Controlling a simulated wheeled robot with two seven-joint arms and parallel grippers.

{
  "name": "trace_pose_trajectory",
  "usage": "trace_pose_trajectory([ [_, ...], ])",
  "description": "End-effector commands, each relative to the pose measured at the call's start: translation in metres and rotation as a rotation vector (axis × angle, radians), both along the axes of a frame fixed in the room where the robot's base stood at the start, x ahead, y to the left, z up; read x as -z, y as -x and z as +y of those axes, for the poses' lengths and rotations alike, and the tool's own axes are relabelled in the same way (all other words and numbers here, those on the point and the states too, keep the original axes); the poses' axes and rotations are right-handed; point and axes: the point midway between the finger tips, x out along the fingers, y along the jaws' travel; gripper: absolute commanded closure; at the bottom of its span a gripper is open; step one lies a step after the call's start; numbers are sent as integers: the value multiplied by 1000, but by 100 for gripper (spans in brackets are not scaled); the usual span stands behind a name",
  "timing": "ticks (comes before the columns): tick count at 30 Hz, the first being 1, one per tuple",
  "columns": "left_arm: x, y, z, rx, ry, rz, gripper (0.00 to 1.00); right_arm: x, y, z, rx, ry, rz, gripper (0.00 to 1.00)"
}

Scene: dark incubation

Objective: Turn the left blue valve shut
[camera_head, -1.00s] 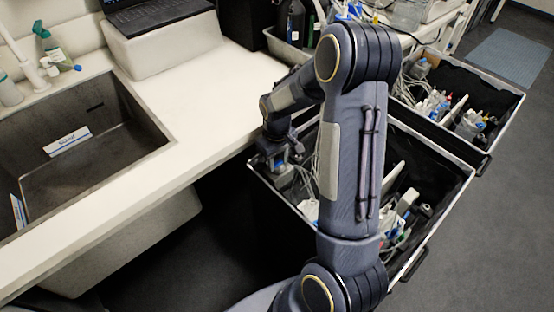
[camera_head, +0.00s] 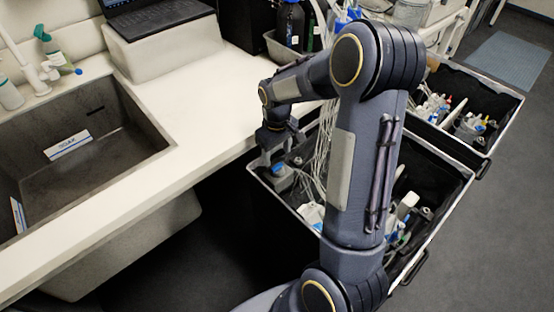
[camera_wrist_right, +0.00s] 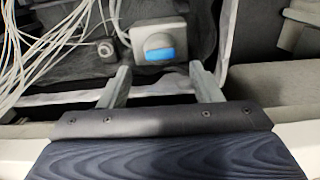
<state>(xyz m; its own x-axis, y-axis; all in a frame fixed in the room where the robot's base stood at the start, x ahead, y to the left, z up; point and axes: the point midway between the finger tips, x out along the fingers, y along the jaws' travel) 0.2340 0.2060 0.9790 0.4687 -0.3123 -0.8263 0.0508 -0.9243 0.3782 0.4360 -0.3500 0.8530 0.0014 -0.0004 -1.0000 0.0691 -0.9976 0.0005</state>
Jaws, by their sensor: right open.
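A grey box with a round knob and a blue face (camera_wrist_right: 159,54), which looks like a blue valve, shows in the right wrist view. In the head view the grey box (camera_head: 280,180) sits at the near left corner of the nearer black bin. My right gripper (camera_head: 273,158) is open above it, fingers pointing down. In the right wrist view the two fingertips (camera_wrist_right: 160,72) stand apart on either side below the knob, with nothing between them. I cannot tell whether they touch the box. My left gripper is not in view.
The nearer bin (camera_head: 435,240) holds cables and small parts, partly hidden by my right arm. Loose white cables (camera_wrist_right: 50,38) lie left of the knob. A white counter (camera_head: 205,110) with a sink (camera_head: 115,165) is at left. Another bin (camera_head: 500,118) stands behind.

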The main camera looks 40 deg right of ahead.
Motion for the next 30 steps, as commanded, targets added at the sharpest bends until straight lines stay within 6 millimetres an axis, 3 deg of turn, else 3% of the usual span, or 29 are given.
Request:
trace_pose_trajectory([
  [3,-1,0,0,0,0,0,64,-17,-1,0,0,0,-2,42],
  [7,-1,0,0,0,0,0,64,-26,0,0,0,0,0,42],
  [25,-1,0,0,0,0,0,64,-29,1,1,2,-3,-4,42],
  [30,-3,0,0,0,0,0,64,-59,22,17,39,-59,-69,42],
])
